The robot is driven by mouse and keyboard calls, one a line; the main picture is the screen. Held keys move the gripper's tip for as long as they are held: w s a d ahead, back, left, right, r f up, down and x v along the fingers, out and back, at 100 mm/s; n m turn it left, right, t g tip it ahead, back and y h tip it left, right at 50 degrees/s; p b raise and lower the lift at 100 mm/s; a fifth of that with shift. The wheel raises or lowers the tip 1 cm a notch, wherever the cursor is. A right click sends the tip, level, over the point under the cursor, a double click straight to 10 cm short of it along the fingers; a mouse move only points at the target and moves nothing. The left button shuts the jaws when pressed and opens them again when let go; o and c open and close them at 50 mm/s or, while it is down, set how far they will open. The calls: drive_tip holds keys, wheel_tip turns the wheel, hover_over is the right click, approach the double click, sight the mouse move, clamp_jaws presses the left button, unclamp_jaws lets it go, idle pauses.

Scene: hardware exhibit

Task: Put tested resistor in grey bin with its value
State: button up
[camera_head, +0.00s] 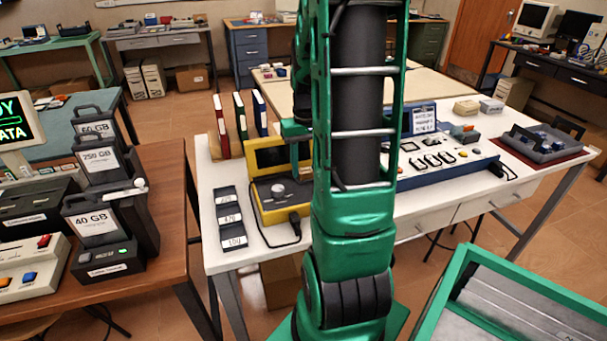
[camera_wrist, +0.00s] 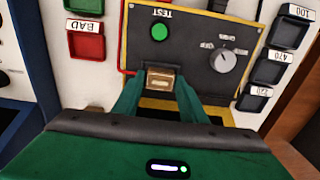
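A small tan and brown block, which looks like the resistor (camera_wrist: 161,79), sits between my green fingertips in the wrist view. My gripper (camera_wrist: 160,88) appears shut on it, at the dark panel of the yellow tester (camera_wrist: 192,40). I cannot tell if the block still touches the tester. The panel has a green TEST button (camera_wrist: 159,32) and a selector dial (camera_wrist: 223,61). Grey bins labelled 100 (camera_wrist: 288,32), 470 (camera_wrist: 270,69) and 220 (camera_wrist: 254,99) stand in a row beside it. In the head view my arm hides part of the tester (camera_head: 272,208).
A red BAD bin (camera_wrist: 86,45) and a green bin (camera_wrist: 88,6) are on the tester's other side. Red, green and blue upright binders (camera_head: 240,116) stand behind the tester. A blue equipment case (camera_head: 440,172) is to the right. The white tabletop (camera_head: 222,258) is clear near the bins.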

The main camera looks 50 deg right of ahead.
sight(305, 170)
drive_tip(key=c, duration=0.6)
drive_tip(key=shift+r, duration=0.1)
drive_tip(key=shift+w+r, duration=0.1)
drive_tip(key=shift+r, duration=0.4)
wheel_tip(305, 170, up, 3)
drive_tip(key=shift+f, duration=0.15)
drive_tip(key=a+r, duration=0.2)
drive_tip(key=a, duration=0.2)
drive_tip(key=a+r, duration=0.2)
drive_tip(key=a, duration=0.1)
drive_tip(key=a+r, duration=0.3)
drive_tip(key=a, duration=0.1)
drive_tip(key=shift+a+r, duration=0.1)
drive_tip(key=shift+a, duration=0.25)
drive_tip(key=shift+s, duration=0.25)
